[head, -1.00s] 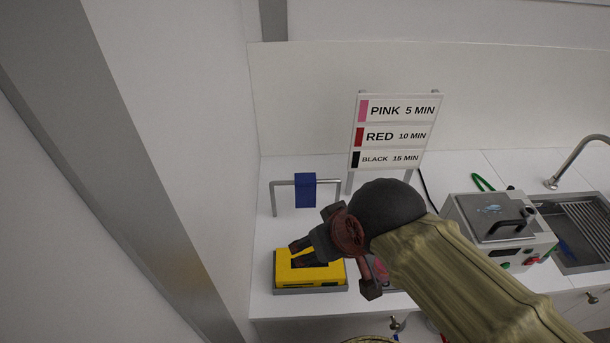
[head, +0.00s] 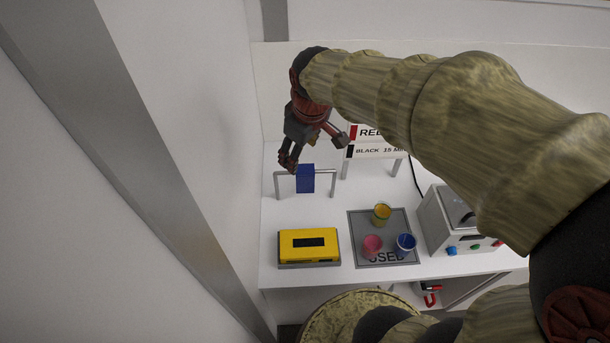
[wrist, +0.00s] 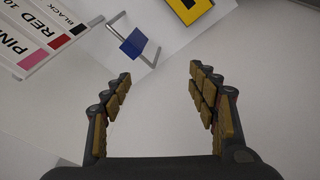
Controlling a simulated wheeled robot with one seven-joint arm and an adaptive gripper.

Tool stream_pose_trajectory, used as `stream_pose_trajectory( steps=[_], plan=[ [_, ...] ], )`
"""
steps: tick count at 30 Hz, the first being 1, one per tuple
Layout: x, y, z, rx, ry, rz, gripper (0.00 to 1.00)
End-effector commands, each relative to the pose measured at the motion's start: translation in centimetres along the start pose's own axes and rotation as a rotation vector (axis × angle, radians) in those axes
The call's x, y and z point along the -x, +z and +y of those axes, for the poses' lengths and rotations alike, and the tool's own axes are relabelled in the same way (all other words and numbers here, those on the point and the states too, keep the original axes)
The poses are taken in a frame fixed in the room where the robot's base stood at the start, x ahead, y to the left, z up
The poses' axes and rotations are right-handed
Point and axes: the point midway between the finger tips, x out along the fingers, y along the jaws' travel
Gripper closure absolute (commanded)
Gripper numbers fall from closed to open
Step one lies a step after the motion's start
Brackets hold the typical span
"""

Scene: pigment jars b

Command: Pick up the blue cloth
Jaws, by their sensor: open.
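The blue cloth (head: 306,179) hangs folded over the bar of a small grey metal rack (head: 277,187) on the white counter. It also shows in the wrist view (wrist: 133,43), ahead of the fingers and left of centre. My gripper (head: 290,163) is up near the rack, above and slightly left of the cloth in the head view. In the wrist view its two padded fingers (wrist: 160,88) stand wide apart with nothing between them. The cloth is clear of both fingers.
A yellow box (head: 309,244) sits on the counter in front of the rack. A grey mat (head: 357,226) holds a yellow, a pink and a blue jar. A sign (head: 377,151) stands right of the rack, partly hidden by my arm. A wall closes the left side.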

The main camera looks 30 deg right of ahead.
Motion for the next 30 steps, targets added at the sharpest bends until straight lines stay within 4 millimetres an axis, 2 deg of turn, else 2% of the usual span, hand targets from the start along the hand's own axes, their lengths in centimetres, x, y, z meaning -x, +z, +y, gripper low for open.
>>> stream_pose_trajectory(
  steps=[1, 6, 11, 18, 21, 25, 30],
  plan=[
    [-1.9, -0.8, 1.0, 0.039, -0.012, -0.023, 0.41],
    [-7.6, -3.1, 4.0, 0.187, -0.046, -0.076, 0.41],
    [-13.9, -4.3, 6.5, 0.327, -0.088, -0.118, 0.41],
    [-24.3, -4.3, 9.4, 0.529, -0.164, -0.166, 0.41],
    [-28.0, -3.8, 10.1, 0.599, -0.194, -0.178, 0.41],
    [-31.5, -3.1, 10.6, 0.666, -0.222, -0.186, 0.41],
    [-33.7, -2.6, 10.8, 0.706, -0.238, -0.19, 0.41]
  ],
)
